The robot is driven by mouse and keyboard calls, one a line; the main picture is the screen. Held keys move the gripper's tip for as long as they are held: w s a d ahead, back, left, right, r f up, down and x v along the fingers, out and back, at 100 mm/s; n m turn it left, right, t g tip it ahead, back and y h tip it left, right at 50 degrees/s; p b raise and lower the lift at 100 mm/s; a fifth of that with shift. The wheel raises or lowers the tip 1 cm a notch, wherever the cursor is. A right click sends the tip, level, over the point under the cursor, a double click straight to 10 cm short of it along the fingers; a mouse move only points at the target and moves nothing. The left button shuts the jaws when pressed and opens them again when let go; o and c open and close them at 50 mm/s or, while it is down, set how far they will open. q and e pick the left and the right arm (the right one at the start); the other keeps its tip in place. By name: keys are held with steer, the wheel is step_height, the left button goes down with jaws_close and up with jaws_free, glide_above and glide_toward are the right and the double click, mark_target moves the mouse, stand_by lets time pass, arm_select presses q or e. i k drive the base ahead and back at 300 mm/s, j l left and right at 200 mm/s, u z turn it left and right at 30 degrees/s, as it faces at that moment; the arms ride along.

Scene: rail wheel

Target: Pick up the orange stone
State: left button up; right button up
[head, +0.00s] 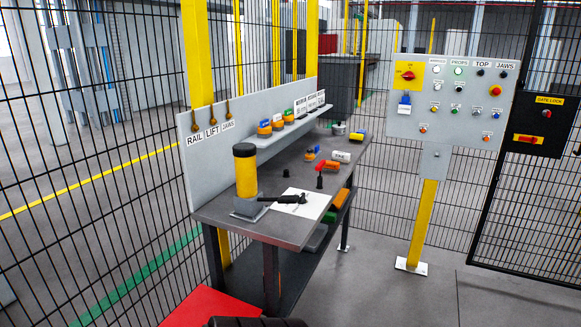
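Small orange-based pieces (264,131) stand on the raised shelf at the back of the bench. I cannot tell from this distance which orange piece is the stone. Neither of my grippers shows in the head view.
A yellow-and-black cylinder on a grey base (245,172) and a white sheet with a black tool (301,203) occupy the bench's near end. A control panel (451,98) stands right on a yellow post. Mesh fencing surrounds the area. Grey floor (380,295) right of the bench is clear.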

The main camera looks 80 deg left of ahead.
mark_target(329, 166)
steer(key=u, duration=2.3)
steer(key=i+l+u, duration=0.15)
steer(key=u, duration=0.25)
steer(key=i+l+u, duration=0.15)
steer(key=u, duration=0.3)
steer(key=l+u, duration=0.25)
steer(key=u, duration=0.15)
steer(key=i, duration=0.05)
